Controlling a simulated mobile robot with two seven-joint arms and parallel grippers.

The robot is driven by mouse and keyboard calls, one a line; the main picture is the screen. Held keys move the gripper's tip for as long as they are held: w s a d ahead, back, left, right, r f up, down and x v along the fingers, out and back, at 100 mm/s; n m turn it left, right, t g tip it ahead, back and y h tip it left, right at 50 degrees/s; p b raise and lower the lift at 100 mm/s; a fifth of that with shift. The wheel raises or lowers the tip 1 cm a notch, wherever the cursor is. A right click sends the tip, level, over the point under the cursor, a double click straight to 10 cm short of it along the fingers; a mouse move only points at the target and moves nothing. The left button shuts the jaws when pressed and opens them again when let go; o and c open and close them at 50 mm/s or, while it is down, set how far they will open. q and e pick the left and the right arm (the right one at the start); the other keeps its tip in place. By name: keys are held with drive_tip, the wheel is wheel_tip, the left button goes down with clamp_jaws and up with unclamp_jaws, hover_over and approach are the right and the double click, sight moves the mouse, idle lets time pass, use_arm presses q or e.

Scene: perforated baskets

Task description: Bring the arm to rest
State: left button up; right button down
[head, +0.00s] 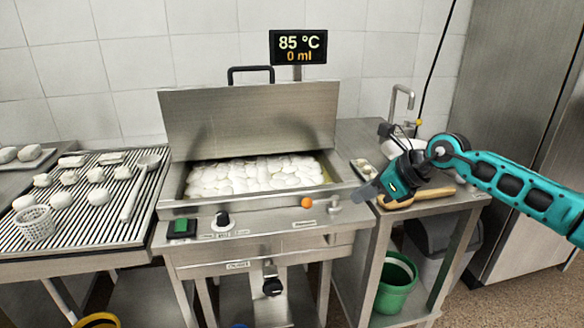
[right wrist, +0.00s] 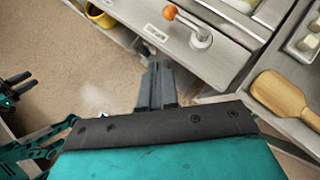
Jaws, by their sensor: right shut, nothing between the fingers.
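My right gripper (head: 366,193) is shut and empty, in front of the cooker's right front corner and beside the counter, with its arm coming in from the right. In the right wrist view its shut fingers (right wrist: 158,75) point towards the cooker's front panel and are over the floor. A dark and teal part of mine at the left edge of the right wrist view looks like my left gripper (right wrist: 16,88); its jaws are too unclear to read. My left arm is not seen in the head view.
The steel cooker (head: 265,240) is open, full of white pieces. Its orange-tipped lever (right wrist: 192,28) is near my right fingers. A wooden paddle (right wrist: 286,97) lies on the right counter. A slatted rack (head: 85,230) holds a white basket (head: 36,224). A green bucket (head: 396,285) stands below.

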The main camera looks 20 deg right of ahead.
drive_tip(key=s+a+f+m+t+y, duration=0.2)
drive_tip(key=a+f+m+y, duration=0.15)
drive_tip(key=a+m, duration=0.4)
drive_tip(key=s+a+f+m+t+y, duration=0.25)
drive_tip(key=a+m+y, duration=0.2)
drive_tip(key=a, duration=0.65)
drive_tip(key=s+f+m+h, duration=0.5)
drive_tip(key=s+f+m, duration=0.3)
drive_tip(key=m, duration=0.6)
drive_tip(key=s+f+m+g+h, duration=0.1)
drive_tip(key=s+f+m+h, duration=0.5)
drive_tip(key=s+f+m, duration=0.3)
wheel_tip(320, 180, down, 3)
drive_tip(key=d+m, duration=0.1)
drive_tip(key=m, duration=0.4)
drive_tip(key=shift+s+f+m, duration=0.15)
drive_tip(key=shift+s+m, duration=0.1)
drive_tip(key=shift+m, duration=0.05)
